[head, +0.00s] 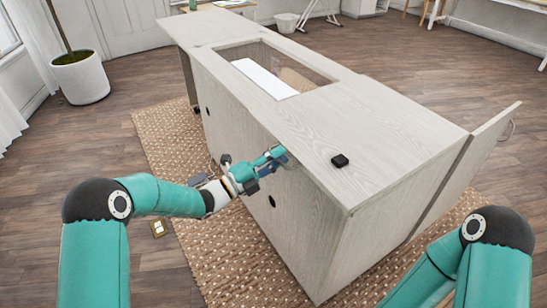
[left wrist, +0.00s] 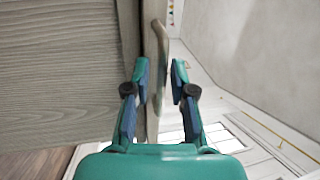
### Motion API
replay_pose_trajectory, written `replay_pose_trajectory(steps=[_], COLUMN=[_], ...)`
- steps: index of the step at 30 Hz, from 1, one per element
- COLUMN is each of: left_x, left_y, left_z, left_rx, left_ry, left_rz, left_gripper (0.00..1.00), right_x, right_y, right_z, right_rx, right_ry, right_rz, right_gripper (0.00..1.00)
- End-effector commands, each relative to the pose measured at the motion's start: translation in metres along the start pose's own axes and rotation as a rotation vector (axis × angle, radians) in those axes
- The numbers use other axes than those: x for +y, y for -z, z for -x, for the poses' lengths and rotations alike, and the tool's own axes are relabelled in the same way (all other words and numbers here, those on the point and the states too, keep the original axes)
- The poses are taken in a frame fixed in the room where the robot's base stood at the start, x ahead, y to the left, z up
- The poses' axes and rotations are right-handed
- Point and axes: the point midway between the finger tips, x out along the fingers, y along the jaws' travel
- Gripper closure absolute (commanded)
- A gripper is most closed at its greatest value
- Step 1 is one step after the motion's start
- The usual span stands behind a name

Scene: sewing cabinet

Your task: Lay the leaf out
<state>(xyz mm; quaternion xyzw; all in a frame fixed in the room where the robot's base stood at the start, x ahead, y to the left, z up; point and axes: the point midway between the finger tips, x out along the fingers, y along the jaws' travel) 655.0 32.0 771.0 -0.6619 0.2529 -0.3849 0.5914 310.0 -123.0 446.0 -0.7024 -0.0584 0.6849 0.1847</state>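The pale wood-grain sewing cabinet (head: 395,130) stands in the middle of the head view, with an opening in its top. A flat top section (head: 205,28) reaches out at its far left end, beyond a seam; I cannot tell for certain whether this is the leaf. My left gripper (head: 280,154) is at the near long side, just below the top edge. In the left wrist view my left gripper (left wrist: 160,76) is open. A pale, slightly curved strip (left wrist: 158,45) lies between its fingers, beside a wood-grain face (left wrist: 60,75). My right gripper is out of view.
A panel with a handle (head: 475,165) stands out from the cabinet's right end. A white panel (head: 264,77) shows in the opening. A woven rug (head: 165,145) lies underneath, and a potted plant (head: 82,80) stands left.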

Motion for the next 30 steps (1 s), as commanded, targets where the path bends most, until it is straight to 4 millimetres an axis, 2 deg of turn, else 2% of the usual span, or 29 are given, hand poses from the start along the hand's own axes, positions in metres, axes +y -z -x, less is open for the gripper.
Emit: replay_pose_trajectory(steps=[1,3,13,14,19,25,30], left_x=[0.0,0.0,0.001,-0.001,-0.004,-0.03,-0.066], left_y=[0.0,0.0,0.0,-0.006,-0.002,-0.001,0.0], left_z=[0.0,0.0,0.0,0.009,0.001,-0.007,-0.019], left_rx=[0.0,0.0,0.001,-0.003,-0.003,-0.003,-0.002], left_ry=[0.0,0.0,-0.002,-0.002,-0.009,-0.039,-0.096], left_rz=[0.0,0.0,0.001,0.0,0.0,-0.002,-0.006], left_gripper=[0.9,1.0,1.0,1.0,1.0,1.0,1.0], right_x=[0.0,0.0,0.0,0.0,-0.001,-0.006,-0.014], right_y=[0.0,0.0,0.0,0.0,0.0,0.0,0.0], right_z=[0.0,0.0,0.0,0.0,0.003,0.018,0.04], right_rx=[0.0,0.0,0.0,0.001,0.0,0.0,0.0], right_ry=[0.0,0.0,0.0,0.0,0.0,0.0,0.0], right_rz=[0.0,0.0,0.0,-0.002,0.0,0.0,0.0], right_gripper=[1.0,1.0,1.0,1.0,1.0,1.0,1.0])
